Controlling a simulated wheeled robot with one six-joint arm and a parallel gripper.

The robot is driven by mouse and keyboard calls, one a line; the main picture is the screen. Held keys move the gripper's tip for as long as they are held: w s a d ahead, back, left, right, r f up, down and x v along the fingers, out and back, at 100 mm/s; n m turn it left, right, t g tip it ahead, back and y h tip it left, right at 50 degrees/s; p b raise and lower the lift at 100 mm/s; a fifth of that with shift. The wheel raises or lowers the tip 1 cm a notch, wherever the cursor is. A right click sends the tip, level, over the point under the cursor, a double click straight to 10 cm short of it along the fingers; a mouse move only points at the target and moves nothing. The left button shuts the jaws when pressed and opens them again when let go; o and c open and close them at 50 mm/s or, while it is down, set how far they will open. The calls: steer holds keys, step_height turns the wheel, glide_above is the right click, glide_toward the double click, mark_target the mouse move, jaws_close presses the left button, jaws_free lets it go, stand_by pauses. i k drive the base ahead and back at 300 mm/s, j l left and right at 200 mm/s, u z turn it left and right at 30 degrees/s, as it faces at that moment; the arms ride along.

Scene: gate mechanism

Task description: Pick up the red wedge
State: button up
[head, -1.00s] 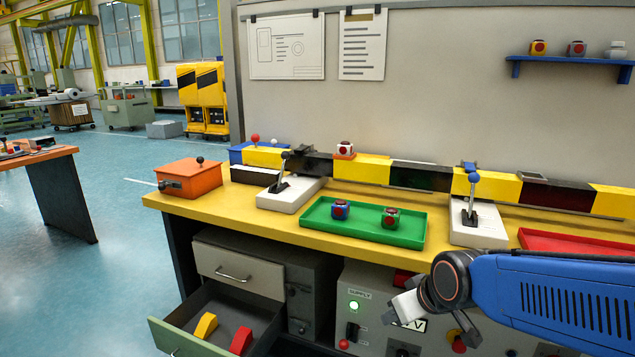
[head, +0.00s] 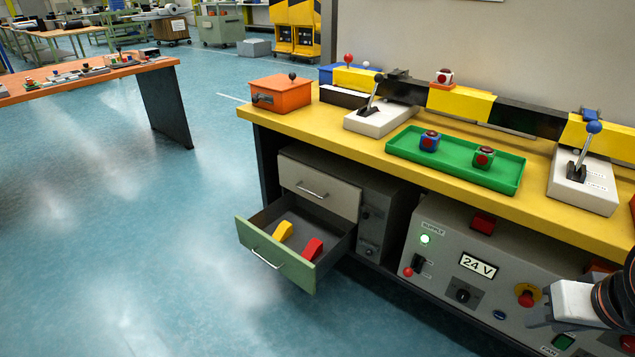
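The red wedge (head: 313,249) lies in the open lower drawer (head: 268,252) below the workbench. A yellow wedge (head: 283,231) lies to its left in the same drawer. My gripper (head: 545,318) is at the lower right, in front of the grey control box and far to the right of the drawer. It is seen partly from the side, and its fingers are too unclear to tell whether they are open or shut.
The yellow-topped workbench (head: 345,150) carries an orange box (head: 280,94), a green tray (head: 455,163) with two cubes, and lever units. A grey control box (head: 470,262) marked 24 V stands beneath. The floor in front of the drawer is clear.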

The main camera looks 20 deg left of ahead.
mark_target(315, 248)
steer(key=u, duration=1.15)
